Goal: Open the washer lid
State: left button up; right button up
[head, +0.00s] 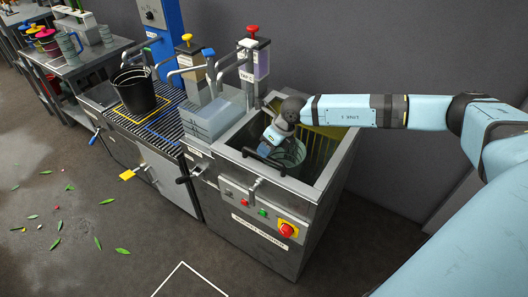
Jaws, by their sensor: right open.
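The washer (277,232) is a grey metal cabinet with a front panel of buttons, a lever and a red stop knob on yellow. Its top shows as an open, deep well with a yellowish strip along the back. I cannot make out a separate lid clearly. A black bar handle (264,161) lies near the well's front left edge. A pale grey-green round vessel (290,153) shows inside the well. My right gripper (267,145) is open, pointing down over the well, just behind the bar; I cannot tell whether it touches anything. My left gripper is out of view.
A black bucket (134,91) stands on a slatted rack left of the washer. Levers (190,175) stick out in front.

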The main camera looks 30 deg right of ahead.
jog(key=shift+x, duration=1.55)
jog(key=shift+c, duration=0.2)
grip_shut()
jog(key=shift+r, duration=0.15)
